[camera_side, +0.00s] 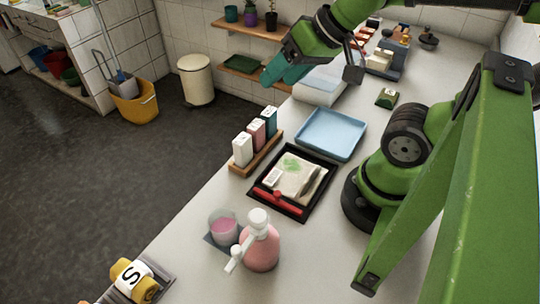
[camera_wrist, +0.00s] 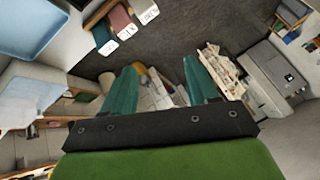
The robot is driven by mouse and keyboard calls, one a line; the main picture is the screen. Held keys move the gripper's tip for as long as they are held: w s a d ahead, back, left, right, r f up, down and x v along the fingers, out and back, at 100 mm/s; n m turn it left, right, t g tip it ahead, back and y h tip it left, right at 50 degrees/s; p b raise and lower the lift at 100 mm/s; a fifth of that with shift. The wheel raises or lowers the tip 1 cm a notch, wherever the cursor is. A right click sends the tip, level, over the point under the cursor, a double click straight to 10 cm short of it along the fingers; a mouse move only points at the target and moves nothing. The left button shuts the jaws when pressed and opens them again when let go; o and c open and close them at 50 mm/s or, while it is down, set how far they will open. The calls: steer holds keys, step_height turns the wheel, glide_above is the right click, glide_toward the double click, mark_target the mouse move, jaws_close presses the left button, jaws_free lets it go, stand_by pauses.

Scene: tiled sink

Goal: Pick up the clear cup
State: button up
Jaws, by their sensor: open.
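The clear cup (camera_side: 223,226) stands on a dark square coaster near the front left edge of the counter in the side view. Its lower part looks pink, and a pink pump bottle (camera_side: 259,246) stands close at its right. My gripper (camera_side: 276,76), with teal fingers, is far behind the cup, raised near the counter's back left edge. In the wrist view my gripper (camera_wrist: 160,82) has its two fingers spread apart with nothing between them. I cannot make out the cup in the wrist view.
Between gripper and cup are a blue tray (camera_side: 331,132), a wooden rack (camera_side: 257,152) with three small cartons, and a black tray (camera_side: 314,208) with a red-handled tool. A yellow roll (camera_side: 134,279) lies at the front. Counter is bare around the cup's left.

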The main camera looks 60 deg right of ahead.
steer(key=o, duration=0.5)
steer(key=shift+o, duration=0.2)
steer(key=m+g+h, duration=0.2)
steer(key=m+g, duration=0.3)
steer(key=g, duration=0.2)
glide_above(224, 225)
steer(key=s+a, duration=0.1)
step_height(224, 225, down, 7)
steer(key=f, duration=1.1)
steer(key=shift+s, duration=0.2)
steer(key=shift+a+f, duration=0.2)
steer(key=shift+f, duration=2.55)
